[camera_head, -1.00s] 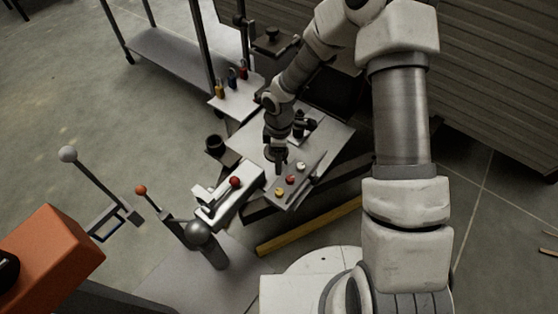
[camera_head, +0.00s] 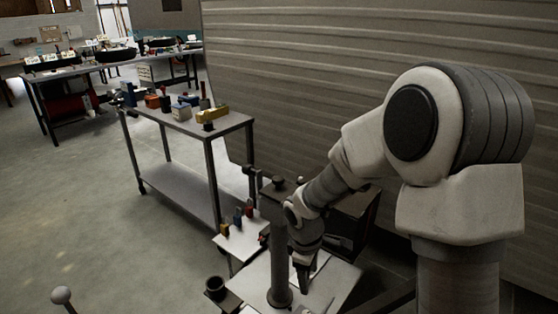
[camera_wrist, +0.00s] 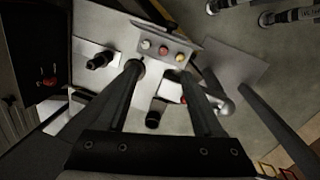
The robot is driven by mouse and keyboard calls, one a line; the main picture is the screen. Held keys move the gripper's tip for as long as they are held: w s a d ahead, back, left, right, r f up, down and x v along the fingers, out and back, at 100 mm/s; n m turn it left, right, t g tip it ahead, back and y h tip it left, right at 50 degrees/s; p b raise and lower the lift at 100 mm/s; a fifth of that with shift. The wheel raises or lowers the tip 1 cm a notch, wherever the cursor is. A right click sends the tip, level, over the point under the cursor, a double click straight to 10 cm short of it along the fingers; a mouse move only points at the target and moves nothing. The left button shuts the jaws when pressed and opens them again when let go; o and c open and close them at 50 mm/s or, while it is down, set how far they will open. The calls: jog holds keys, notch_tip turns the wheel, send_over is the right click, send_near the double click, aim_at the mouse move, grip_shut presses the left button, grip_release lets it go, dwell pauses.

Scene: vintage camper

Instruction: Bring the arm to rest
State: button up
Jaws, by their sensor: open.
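My gripper (camera_head: 303,284) points down at the bottom of the head view, over a pale work surface (camera_head: 334,290). In the wrist view my gripper (camera_wrist: 160,70) shows two long dark fingers spread well apart, with nothing held between them. Ahead of the fingertips lies a grey panel (camera_wrist: 184,41) with a white, a red and a yellow button (camera_wrist: 165,50). My arm rises to the right in the head view, bent at its elbow. Whether any finger touches the surface cannot be told.
A small shelf (camera_head: 230,244) with several coloured pieces and a black cup (camera_head: 215,285) stand left of my gripper. Beyond is a metal cart (camera_head: 176,119) with coloured blocks. A ribbed wall (camera_head: 360,40) runs behind my arm. The floor (camera_head: 80,200) at left is clear.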

jog(key=s+d+r+m+t+y, duration=0.1)
jog(key=s+d+r+m+t, duration=0.15)
jog(key=s+r+m, duration=0.6)
jog(key=s+d+r+m+t, duration=0.2)
jog(key=s+d+r+m, duration=0.25)
jog(key=s+r, duration=0.75)
notch_tip(320, 180, up, 18)
jog(key=w+p, duration=0.1)
jog(key=p, duration=1.5)
jog(key=shift+w+r+p, duration=0.15)
jog(key=shift+r+p, duration=0.1)
jog(key=shift+p, duration=0.05)
jog(key=shift+a, duration=0.1)
